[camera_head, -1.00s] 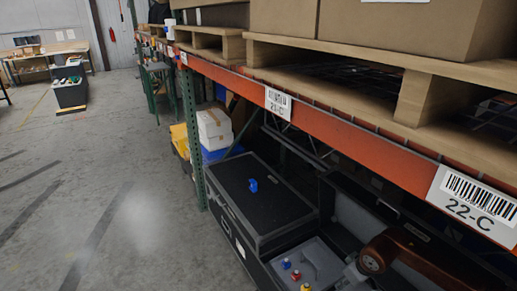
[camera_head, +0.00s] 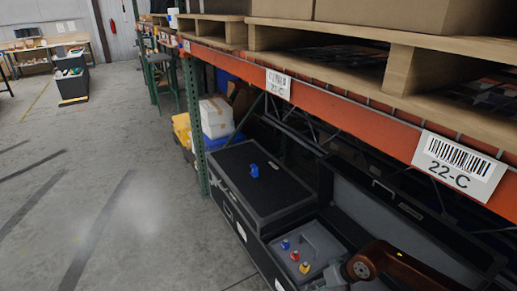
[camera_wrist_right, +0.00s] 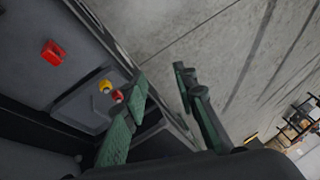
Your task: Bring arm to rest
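My right arm (camera_head: 385,262) comes in at the bottom right of the head view, over the open black case. Its gripper is mostly cut off there. In the right wrist view my right gripper (camera_wrist_right: 161,75) has its two green fingers apart with nothing between them. Small blue (camera_head: 285,244), red (camera_head: 295,256) and yellow (camera_head: 305,267) pieces sit on the grey insert (camera_head: 318,242) of the open case. In the right wrist view a red piece (camera_wrist_right: 53,52) and a yellow piece (camera_wrist_right: 105,86) show left of the fingers. My left gripper is not in view.
A closed black case (camera_head: 240,185) with a blue piece (camera_head: 254,170) on its lid stands beside the open one. An orange rack beam (camera_head: 345,118) and pallets hang above. White (camera_head: 216,116) and yellow bins are behind. The concrete floor (camera_head: 110,200) at left is clear.

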